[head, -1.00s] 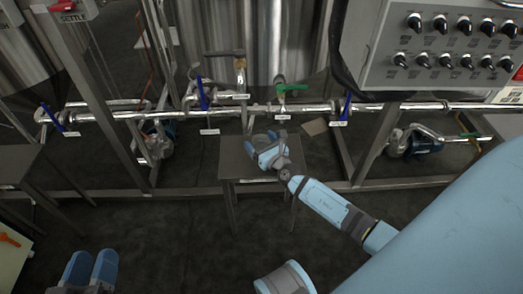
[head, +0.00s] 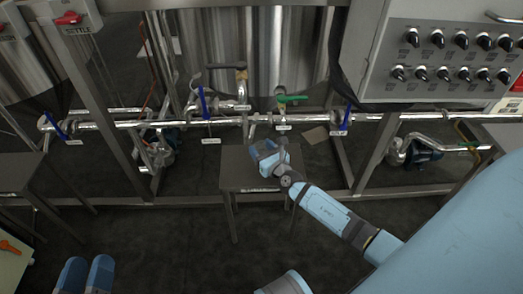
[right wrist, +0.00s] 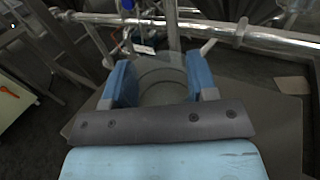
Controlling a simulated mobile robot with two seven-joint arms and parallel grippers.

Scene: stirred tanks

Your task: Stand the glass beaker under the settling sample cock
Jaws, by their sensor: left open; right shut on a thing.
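The clear glass beaker (right wrist: 163,88) shows faintly in the right wrist view, between the two blue fingers of my right gripper (right wrist: 160,80). The gripper is shut on it. In the head view my right gripper (head: 264,152) is over the small grey table (head: 240,181), in front of the pipework; the beaker is hardly visible there. I cannot tell whether the beaker touches the table top. A green-handled cock (head: 290,99) is on the pipe just behind the gripper. Its label is unreadable. My left gripper (head: 86,268) is open and empty at the bottom left.
A silver pipe run (head: 170,123) with blue-handled valves crosses behind the table. A yellowish-handled valve (head: 240,76) stands left of the green one. A control box (head: 440,55) with several knobs hangs at the upper right. Dark floor (head: 160,240) is open in front.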

